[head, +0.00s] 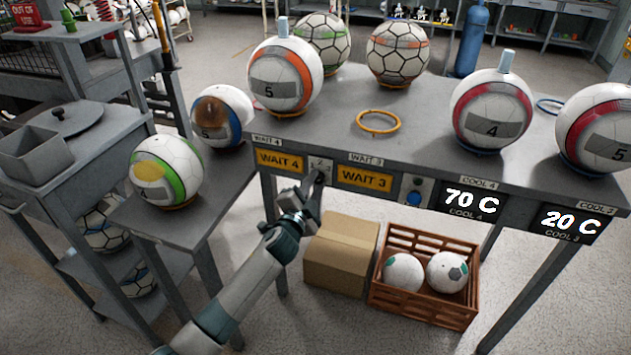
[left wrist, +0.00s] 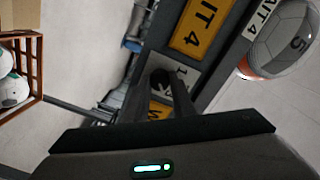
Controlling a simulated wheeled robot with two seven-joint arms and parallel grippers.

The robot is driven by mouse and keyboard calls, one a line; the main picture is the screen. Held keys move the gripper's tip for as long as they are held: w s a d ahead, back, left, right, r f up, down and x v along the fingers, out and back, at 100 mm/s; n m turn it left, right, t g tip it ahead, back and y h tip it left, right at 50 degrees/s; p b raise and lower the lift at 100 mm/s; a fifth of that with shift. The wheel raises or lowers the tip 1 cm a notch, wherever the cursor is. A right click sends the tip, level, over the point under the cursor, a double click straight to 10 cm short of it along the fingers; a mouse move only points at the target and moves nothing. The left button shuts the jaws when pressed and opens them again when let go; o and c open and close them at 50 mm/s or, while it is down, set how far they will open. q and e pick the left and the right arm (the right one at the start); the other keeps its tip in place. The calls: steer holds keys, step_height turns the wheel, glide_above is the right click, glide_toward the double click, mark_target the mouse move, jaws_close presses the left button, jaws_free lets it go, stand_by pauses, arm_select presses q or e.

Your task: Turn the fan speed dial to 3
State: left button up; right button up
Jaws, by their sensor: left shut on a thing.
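The fan speed dial sits on a small pale plate (head: 319,163) on the table's front edge, between the WAIT 4 and WAIT 3 signs. Small numerals show on the plate, but which one the dial points to cannot be told. My left gripper (head: 317,178) reaches up to the plate and is shut on the dial, hiding most of it in the head view. In the left wrist view the dark round dial (left wrist: 161,78) shows at the tips of the fingers, with a "1" beside it. My right gripper is not in view.
Several balls stand on the table, with an empty orange ring (head: 377,122) among them. A blue button (head: 413,198) is right of the WAIT 3 sign (head: 364,178). Displays read 70 C and 20 C. A cardboard box (head: 341,254) and brown crate (head: 424,307) lie below.

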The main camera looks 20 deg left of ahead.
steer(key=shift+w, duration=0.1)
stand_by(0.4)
arm_select(q)
steer(key=o, duration=1.1)
steer(key=shift+c, duration=0.2)
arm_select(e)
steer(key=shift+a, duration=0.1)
arm_select(q)
steer(key=shift+s, duration=0.1)
steer(key=s+b, duration=0.1)
steer(key=s, duration=1.6)
steer(key=shift+a, duration=0.4)
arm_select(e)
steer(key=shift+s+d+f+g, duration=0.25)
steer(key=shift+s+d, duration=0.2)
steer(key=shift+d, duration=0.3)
arm_select(q)
steer(key=shift+s+r, duration=0.1)
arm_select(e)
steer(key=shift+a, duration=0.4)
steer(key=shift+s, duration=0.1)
